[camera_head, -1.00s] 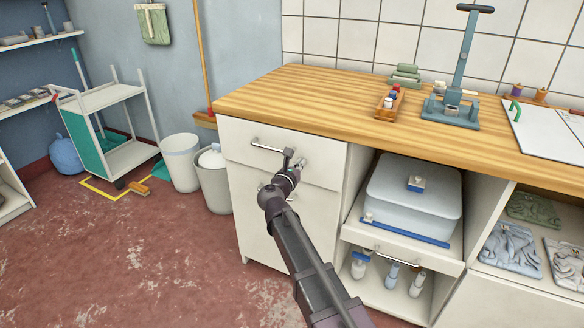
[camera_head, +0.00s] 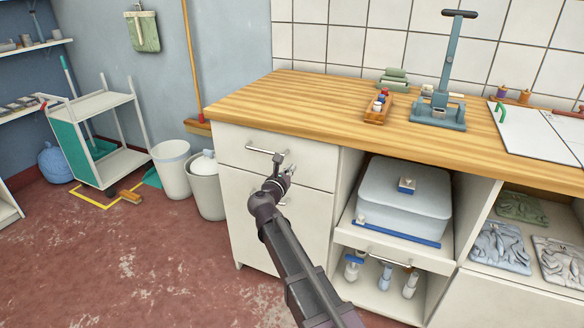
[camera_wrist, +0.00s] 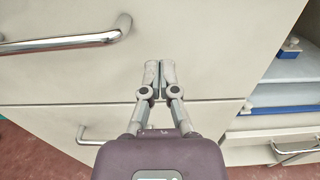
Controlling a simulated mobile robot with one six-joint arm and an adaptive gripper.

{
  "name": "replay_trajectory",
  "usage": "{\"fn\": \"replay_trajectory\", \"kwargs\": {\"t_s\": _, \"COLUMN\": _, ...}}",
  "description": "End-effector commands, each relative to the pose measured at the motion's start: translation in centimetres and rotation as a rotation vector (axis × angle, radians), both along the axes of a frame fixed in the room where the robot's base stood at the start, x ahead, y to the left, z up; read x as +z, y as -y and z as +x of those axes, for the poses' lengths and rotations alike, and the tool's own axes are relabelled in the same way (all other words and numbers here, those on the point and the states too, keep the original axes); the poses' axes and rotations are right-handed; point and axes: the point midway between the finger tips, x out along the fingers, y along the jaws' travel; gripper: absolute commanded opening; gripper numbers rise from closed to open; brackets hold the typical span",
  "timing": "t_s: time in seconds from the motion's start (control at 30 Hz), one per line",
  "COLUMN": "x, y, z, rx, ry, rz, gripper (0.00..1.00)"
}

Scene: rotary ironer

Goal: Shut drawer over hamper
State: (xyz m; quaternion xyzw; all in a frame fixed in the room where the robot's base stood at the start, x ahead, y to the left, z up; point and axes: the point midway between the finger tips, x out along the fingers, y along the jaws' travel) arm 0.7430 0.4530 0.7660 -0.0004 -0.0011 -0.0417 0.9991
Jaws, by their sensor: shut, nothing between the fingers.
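The drawer (camera_head: 312,163) is the upper white front of the left cabinet, just under the worktop, with a silver bar handle (camera_head: 264,150). Its front looks about level with the larger white hamper front (camera_head: 310,215) below; a small gap is too fine to tell. My gripper (camera_head: 284,166) is shut and empty at the drawer front, right of the handle. In the wrist view, the closed fingertips (camera_wrist: 160,70) overlap the drawer face (camera_wrist: 215,60), right of its handle (camera_wrist: 65,42) and above the seam; contact cannot be told. The hamper front's handle (camera_wrist: 98,136) shows lower left.
Right of the drawer is an open bay with a lidded box (camera_head: 405,200) on a pull-out shelf, bottles below. The wooden worktop (camera_head: 310,110) overhangs above. Two bins (camera_head: 207,185) stand left of the cabinet.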

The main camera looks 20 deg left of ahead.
Motion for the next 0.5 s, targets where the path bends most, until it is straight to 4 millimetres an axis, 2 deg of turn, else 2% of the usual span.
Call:
{"fn": "replay_trajectory", "kwargs": {"t_s": 0.3, "x": -0.1, "y": -0.1, "z": -5.6, "rx": 0.002, "ry": -0.002, "rz": 0.003, "gripper": 0.00}}
{"fn": "replay_trajectory", "kwargs": {"t_s": 0.5, "x": -0.1, "y": -0.4, "z": -8.7, "rx": 0.002, "ry": -0.002, "rz": 0.003, "gripper": 0.00}}
